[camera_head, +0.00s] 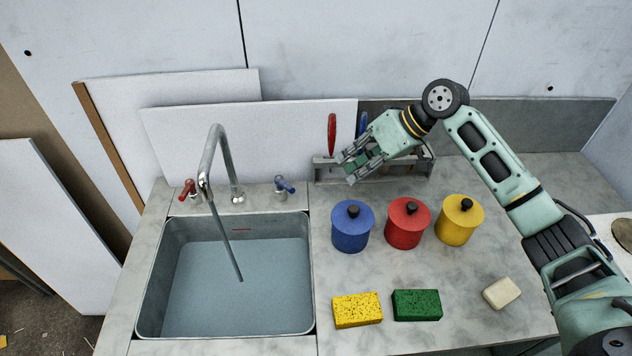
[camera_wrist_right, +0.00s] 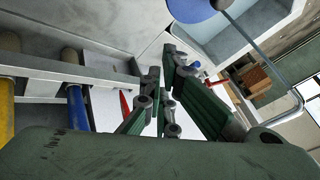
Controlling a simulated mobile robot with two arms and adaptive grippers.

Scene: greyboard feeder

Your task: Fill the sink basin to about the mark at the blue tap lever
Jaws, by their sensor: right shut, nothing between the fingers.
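The sink basin (camera_head: 172,262) holds a sheet of blue-grey water (camera_head: 225,290), and a thin stream (camera_head: 226,245) runs into it from the tall spout (camera_head: 208,150). A short red mark (camera_head: 242,230) shows on the basin's back wall, above the water surface. The blue tap lever (camera_head: 285,184) stands right of the spout, the red tap lever (camera_head: 187,188) left of it. My right gripper (camera_head: 349,171) is shut and empty, to the right of the blue lever and apart from it. Its fingers (camera_wrist_right: 158,105) also show in the wrist view. My left gripper is out of view.
Blue (camera_head: 351,232), red (camera_head: 406,228) and yellow (camera_head: 458,224) lidded canisters stand right of the basin. A yellow sponge (camera_head: 357,310), a green sponge (camera_head: 417,305) and a pale block (camera_head: 501,293) lie in front. A tool rack (camera_head: 328,172) stands behind my right gripper.

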